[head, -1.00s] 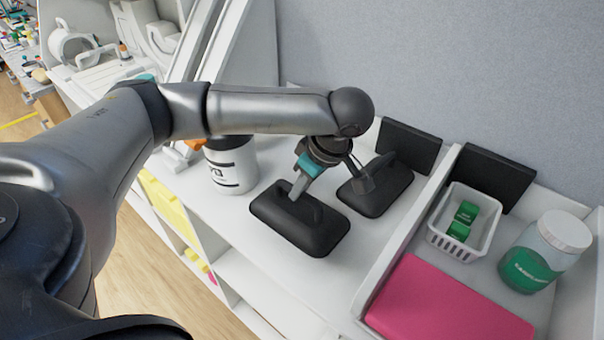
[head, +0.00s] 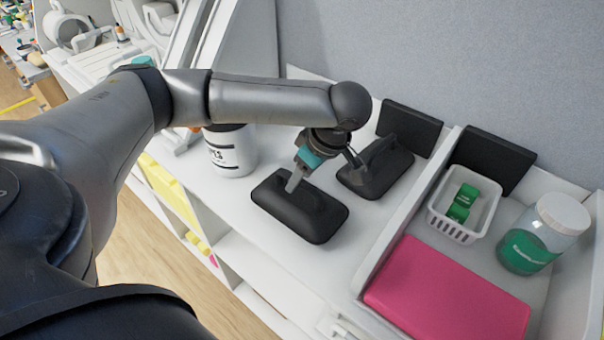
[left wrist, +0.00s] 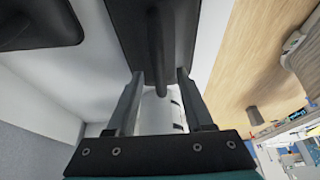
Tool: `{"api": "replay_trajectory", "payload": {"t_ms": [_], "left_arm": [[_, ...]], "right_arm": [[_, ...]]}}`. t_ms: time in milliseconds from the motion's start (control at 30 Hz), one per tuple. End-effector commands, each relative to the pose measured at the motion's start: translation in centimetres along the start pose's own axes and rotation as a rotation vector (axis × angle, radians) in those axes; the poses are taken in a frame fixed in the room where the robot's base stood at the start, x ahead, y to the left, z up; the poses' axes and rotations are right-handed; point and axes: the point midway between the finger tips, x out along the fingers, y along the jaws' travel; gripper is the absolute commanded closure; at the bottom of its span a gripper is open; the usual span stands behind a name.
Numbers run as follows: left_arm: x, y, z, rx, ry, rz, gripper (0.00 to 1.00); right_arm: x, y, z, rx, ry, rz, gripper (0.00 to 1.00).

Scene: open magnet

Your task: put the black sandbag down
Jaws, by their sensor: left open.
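A black sandbag (head: 318,225) with a handle strap on top lies flat on the white counter (head: 262,262). My left gripper (head: 292,183) is right over it, pointing down at the strap. In the left wrist view the gripper (left wrist: 159,75) is open, with the strap (left wrist: 156,45) showing between its two fingers. I cannot tell if a finger touches the strap. A second black sandbag (head: 394,172) lies just behind, apart from the first and partly hidden by my wrist. My right gripper does not show.
A white labelled canister (head: 231,155) stands left of the sandbags. Black blocks (head: 410,128) stand by the wall. To the right, past a white divider, are a white basket (head: 465,232) with green items, a jar (head: 545,235) and a pink pad (head: 445,295). Counter in front is clear.

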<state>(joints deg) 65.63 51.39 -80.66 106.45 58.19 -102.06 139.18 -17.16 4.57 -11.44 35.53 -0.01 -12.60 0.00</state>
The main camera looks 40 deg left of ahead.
Motion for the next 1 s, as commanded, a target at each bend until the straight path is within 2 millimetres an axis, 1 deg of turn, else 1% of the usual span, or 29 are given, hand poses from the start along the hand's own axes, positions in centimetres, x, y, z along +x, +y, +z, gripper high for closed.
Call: {"api": "replay_trajectory", "payload": {"t_ms": [167, 233, 367, 500, 600, 700, 833, 1000], "left_arm": [[-0.1, 0.0, -0.1, -0.001, 0.0, 0.001, 0.48], [-0.9, 0.0, 0.0, 0.001, -0.001, 0.001, 0.48], [-3.2, 0.1, -0.1, 0.001, -0.002, 0.004, 0.48], [-6.5, 0.1, 0.0, 0.001, -0.002, 0.004, 0.48], [-8.8, 0.1, -0.1, 0.002, -0.002, 0.005, 0.48], [-10.5, 0.1, -0.2, 0.002, 0.001, 0.004, 0.48], [-11.7, 0.1, -0.1, 0.001, 0.0, 0.003, 0.48], [-12.2, 0.0, -0.1, 0.001, 0.0, 0.0, 0.48]], "right_arm": [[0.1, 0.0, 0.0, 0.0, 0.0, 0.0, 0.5], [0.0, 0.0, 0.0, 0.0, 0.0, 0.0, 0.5], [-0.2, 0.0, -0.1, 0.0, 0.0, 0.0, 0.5], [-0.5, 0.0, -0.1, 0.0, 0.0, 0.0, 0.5], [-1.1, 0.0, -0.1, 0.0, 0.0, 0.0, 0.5], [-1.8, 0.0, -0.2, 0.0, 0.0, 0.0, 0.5], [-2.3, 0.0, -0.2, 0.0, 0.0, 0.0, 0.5], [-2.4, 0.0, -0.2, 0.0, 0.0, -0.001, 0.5]]}}
